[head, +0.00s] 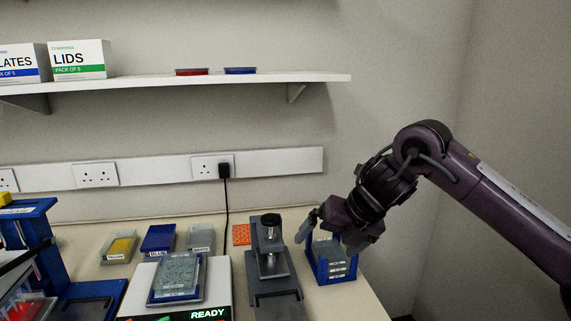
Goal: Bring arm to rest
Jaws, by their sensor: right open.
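My right arm comes in from the right, and its gripper (325,226) is open. It hangs just above and partly in front of a blue holder (336,275) with clear plates in it at the bench's right end. The gripper's fingers overlap the holder's upper edge in the picture; I cannot tell whether they touch it. My left gripper is not in view.
A grey press-like device (273,262) stands left of the blue holder. A white machine reading READY (210,314) carries a plate (176,276). A blue rack stand (40,240) is at far left. A shelf (200,81) runs above. Free space lies right of the bench.

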